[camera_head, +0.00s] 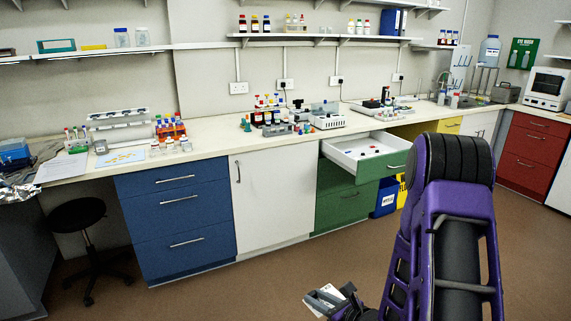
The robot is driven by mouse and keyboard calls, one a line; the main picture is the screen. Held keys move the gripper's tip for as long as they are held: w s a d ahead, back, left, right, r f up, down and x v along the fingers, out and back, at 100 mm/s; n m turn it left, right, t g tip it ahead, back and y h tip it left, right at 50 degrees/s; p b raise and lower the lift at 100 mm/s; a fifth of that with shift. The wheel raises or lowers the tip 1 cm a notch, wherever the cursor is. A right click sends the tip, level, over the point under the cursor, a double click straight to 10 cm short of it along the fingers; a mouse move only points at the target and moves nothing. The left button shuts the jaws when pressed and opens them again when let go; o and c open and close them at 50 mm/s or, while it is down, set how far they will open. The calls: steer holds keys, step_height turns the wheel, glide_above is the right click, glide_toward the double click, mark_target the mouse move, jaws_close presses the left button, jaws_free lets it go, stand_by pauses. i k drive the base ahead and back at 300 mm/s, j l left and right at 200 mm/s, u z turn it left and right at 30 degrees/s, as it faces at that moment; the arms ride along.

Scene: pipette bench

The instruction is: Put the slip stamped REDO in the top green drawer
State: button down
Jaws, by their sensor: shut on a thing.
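My gripper (318,303) is low in the picture, at bottom centre, above the floor and in front of the bench. It is shut on a small white slip (327,292); the print on it is too small to read. The top green drawer (384,170) is pulled out from the bench, right of centre. Its white inside shows several small dark and red items. The gripper is below and left of the open drawer in the picture, apart from it. My purple arm hides part of the area right of the drawer.
A blue drawer unit (177,225) and a white cupboard door (275,198) stand left of the green unit. A black stool (78,215) is at left. A blue bin (386,197) stands beside the green drawers. The floor before the bench is clear.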

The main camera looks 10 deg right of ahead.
mark_target(353, 149)
steer(key=i+j+z, duration=0.1)
steer(key=i+z, duration=0.15)
steer(key=i, duration=2.2)
steer(key=i+l+u, duration=0.1)
steer(key=i, duration=0.4)
steer(key=i+z, duration=0.35)
steer(key=i+j+z, duration=0.2)
steer(key=z, duration=0.15)
steer(key=i+j+z, duration=0.2)
steer(key=z, duration=0.15)
